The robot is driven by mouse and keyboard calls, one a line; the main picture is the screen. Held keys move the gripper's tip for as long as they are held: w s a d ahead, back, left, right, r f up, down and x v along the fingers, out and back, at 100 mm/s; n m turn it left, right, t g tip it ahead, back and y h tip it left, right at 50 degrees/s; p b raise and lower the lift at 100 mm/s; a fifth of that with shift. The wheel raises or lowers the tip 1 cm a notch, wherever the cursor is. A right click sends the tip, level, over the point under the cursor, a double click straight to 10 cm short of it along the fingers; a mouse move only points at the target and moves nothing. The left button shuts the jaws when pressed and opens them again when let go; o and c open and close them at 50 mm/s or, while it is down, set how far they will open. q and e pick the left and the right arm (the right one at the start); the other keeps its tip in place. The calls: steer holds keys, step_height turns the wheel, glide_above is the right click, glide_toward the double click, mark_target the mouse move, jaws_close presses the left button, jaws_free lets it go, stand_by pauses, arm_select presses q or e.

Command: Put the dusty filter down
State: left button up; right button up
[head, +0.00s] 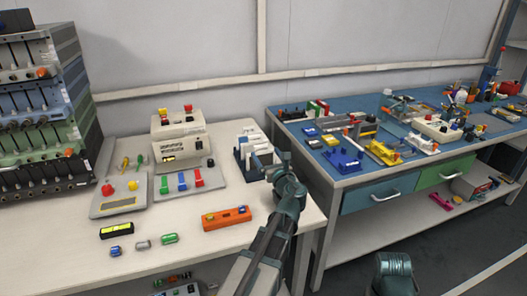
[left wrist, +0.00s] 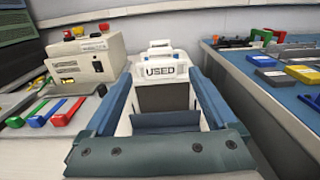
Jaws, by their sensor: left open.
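A white holder (left wrist: 182,52) with a "USED" label stands at the right end of the light bench, and it also shows in the head view (head: 246,134). My left gripper (left wrist: 160,76) is open, its two blue fingers spread on either side of the space in front of the label. In the head view the left gripper (head: 268,163) is at the holder, reaching in from the front right. A dark grey panel (left wrist: 162,97) shows between the fingers below the label; I cannot tell whether it is the dusty filter or the holder's inside.
A cream device (head: 178,138) and a panel with coloured switches (head: 190,180) stand left of the holder. An orange block (head: 226,218) lies in front. A blue-topped bench (head: 340,178) with many small parts is to the right.

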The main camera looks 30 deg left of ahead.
mark_target(262, 148)
arm_select(q)
steer(key=v, duration=0.8)
steer(key=x, duration=1.1)
steer(key=shift+w+a, duration=0.2)
steer(key=shift+w, duration=0.05)
steer(key=shift+w+a+f, duration=0.1)
steer(key=shift+a+f, duration=0.05)
